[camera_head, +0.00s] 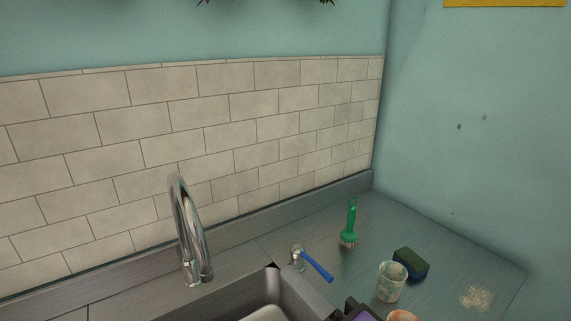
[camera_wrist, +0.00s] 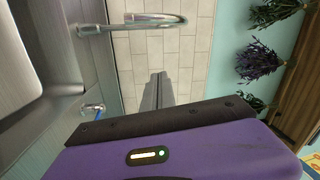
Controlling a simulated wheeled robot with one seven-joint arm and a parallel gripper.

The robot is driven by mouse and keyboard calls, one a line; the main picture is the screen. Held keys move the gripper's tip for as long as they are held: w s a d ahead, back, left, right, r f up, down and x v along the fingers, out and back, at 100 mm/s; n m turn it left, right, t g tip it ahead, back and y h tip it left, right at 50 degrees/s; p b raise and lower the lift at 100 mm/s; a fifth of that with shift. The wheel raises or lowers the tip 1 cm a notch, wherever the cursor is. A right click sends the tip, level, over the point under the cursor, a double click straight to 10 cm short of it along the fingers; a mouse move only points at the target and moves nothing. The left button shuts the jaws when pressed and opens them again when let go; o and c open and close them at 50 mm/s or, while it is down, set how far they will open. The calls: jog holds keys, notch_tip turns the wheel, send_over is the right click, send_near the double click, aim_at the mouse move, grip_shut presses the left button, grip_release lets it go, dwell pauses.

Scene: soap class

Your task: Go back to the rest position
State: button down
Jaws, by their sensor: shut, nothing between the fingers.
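My gripper (camera_wrist: 158,80) shows in the wrist view as grey fingers held together beyond its purple and black body. It is shut and empty. The fingers stand out in front of the white tile wall (camera_wrist: 190,60), with nothing between them. In the head view only a small dark and purple part of my arm shows at the bottom edge, and the fingertips are out of the picture.
A chrome tap (camera_head: 188,230) rises behind the sink (camera_head: 268,312). A blue-handled lever (camera_head: 316,266) is beside it. A green brush (camera_head: 350,226), a sponge (camera_head: 411,264), a patterned cup (camera_head: 391,282) and crumbs (camera_head: 477,298) are on the counter. Purple dried bunches (camera_wrist: 262,62) hang nearby.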

jog(key=s+d+f+n+t+h, duration=0.2)
jog(key=s+d+f+h, duration=0.2)
jog(key=d, duration=0.3)
jog(key=s+d+f+n+t+h, duration=0.2)
jog(key=s+d+f+h, duration=0.2)
jog(key=d, duration=0.2)
jog(key=s+d+f+n+g+h, duration=0.1)
jog(key=s+f, duration=0.4)
jog(key=s, duration=0.7)
jog(key=s+d+f+n+g+h, duration=0.2)
jog(key=s+d+f+n+g, duration=0.1)
jog(key=s, duration=0.8)
jog(key=shift+s+d+f+h, duration=0.35)
jog(key=shift+d+f, duration=0.35)
jog(key=shift+f, duration=0.2)
